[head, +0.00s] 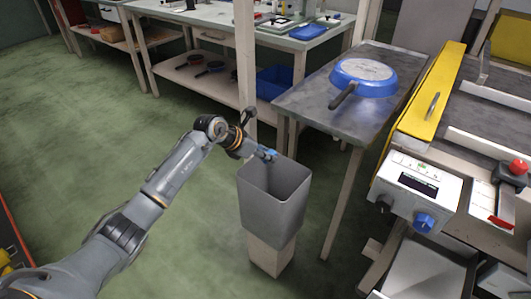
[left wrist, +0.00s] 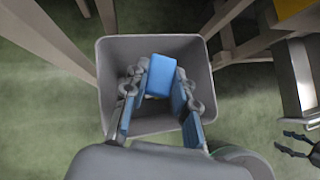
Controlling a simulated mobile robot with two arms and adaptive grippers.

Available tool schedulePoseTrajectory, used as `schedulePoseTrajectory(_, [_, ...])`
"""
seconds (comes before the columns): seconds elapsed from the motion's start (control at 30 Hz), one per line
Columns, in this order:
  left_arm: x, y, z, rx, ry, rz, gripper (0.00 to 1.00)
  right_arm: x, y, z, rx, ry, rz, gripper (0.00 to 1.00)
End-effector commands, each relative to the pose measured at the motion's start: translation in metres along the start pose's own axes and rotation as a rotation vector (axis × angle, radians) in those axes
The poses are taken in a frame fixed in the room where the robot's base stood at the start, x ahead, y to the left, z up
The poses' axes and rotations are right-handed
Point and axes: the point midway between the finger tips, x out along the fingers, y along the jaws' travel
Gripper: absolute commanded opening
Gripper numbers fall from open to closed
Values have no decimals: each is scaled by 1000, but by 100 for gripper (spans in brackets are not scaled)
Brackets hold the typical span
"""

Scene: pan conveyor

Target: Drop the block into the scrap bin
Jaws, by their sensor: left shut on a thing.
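The scrap bin (head: 273,212) is a grey, open-topped square bin on a pale block-like stand. Its rim (left wrist: 104,75) frames the left wrist view. My left gripper (head: 268,154) is over the bin's back left rim in the head view. In the left wrist view it (left wrist: 158,95) points into the bin opening, shut on a blue block (left wrist: 160,76) between its blue-padded fingers. The block is over the opening, and the bin floor is partly hidden behind it. My right gripper (left wrist: 287,144) shows at the right edge of the left wrist view, dark fingers apart and empty.
A metal table (head: 310,95) with a blue pan (head: 363,78) stands right of the bin. The conveyor with its yellow guard (head: 432,95) and a control box (head: 416,190) is farther right. A wooden post (head: 245,55) rises behind the bin. Green floor is clear at left.

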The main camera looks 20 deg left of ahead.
Motion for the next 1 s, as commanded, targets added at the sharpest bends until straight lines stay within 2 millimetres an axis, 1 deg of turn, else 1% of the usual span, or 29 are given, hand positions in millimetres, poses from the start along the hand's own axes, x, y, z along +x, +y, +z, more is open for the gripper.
schedulePoseTrajectory(0.17, [2,0,-2,-1,0,0,15,-7,1,-2,1,5,1,54])
schedulePoseTrajectory(0.43, [2,0,-2,0,0,0,15,-8,1,-2,1,3,1,54])
schedulePoseTrajectory(0.47, [2,0,-2,0,0,0,31,-8,1,-2,1,4,1,54])
schedulePoseTrajectory(0.5, [2,0,-2,0,0,0,39,-8,1,-2,1,4,1,54])
schedulePoseTrajectory(0.57, [2,0,-2,0,0,0,52,-8,1,-2,1,4,1,54])
schedulePoseTrajectory(0.6, [2,0,-2,0,0,0,54,-8,1,-2,1,4,1,54])
schedulePoseTrajectory(0.87, [2,0,-2,0,0,0,54,-8,0,-2,1,4,1,54])
schedulePoseTrajectory(1.0, [-7,2,-3,1,1,3,54,-8,0,-3,0,5,1,54])
